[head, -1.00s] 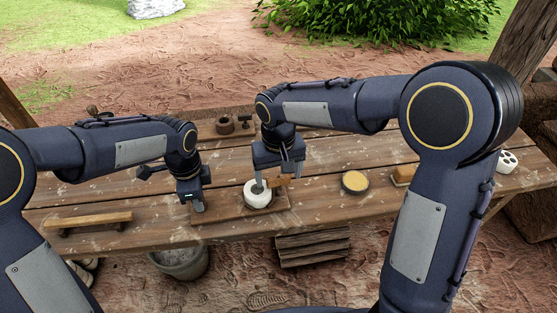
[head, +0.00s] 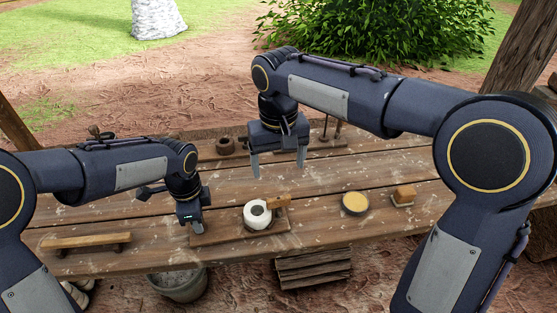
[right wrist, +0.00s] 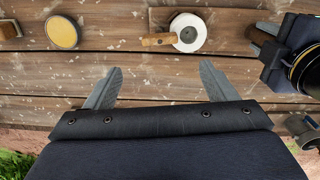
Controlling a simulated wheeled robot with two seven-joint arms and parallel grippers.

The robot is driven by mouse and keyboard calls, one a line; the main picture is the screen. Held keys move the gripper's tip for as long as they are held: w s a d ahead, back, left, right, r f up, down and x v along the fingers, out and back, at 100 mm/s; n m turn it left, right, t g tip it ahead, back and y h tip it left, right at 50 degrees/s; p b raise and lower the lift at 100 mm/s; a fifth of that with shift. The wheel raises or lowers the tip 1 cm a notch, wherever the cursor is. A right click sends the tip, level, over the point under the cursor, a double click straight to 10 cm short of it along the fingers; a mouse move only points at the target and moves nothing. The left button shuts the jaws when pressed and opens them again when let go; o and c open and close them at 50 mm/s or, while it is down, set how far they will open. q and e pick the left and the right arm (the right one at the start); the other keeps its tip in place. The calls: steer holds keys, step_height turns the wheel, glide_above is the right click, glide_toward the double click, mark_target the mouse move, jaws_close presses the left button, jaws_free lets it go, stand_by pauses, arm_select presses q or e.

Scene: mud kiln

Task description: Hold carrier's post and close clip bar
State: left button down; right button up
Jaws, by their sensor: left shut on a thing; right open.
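The carrier's wooden board (head: 240,233) lies on the table, with a white round piece (head: 250,221) on it. The white piece has a dark hole in its top and also shows in the right wrist view (right wrist: 189,20). A short wooden bar (head: 280,202), apparently the clip bar, sits at its right side; it also shows in the right wrist view (right wrist: 157,40). My left gripper (head: 195,228) is shut at the board's left end, apparently on the post, which it mostly hides. My right gripper (head: 279,172) is open and empty, above and behind the white piece.
A round yellow-topped dish (head: 355,203) and a small brown block (head: 404,195) stand to the right. A low wooden rack (head: 86,242) lies at the left. A small brown pot (head: 226,146) stands behind. A bucket (head: 178,284) stands below the front edge.

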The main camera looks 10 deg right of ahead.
steer(key=shift+r, duration=0.1)
steer(key=shift+r, duration=1.9)
arm_select(q)
steer(key=c, duration=1)
jaws_free()
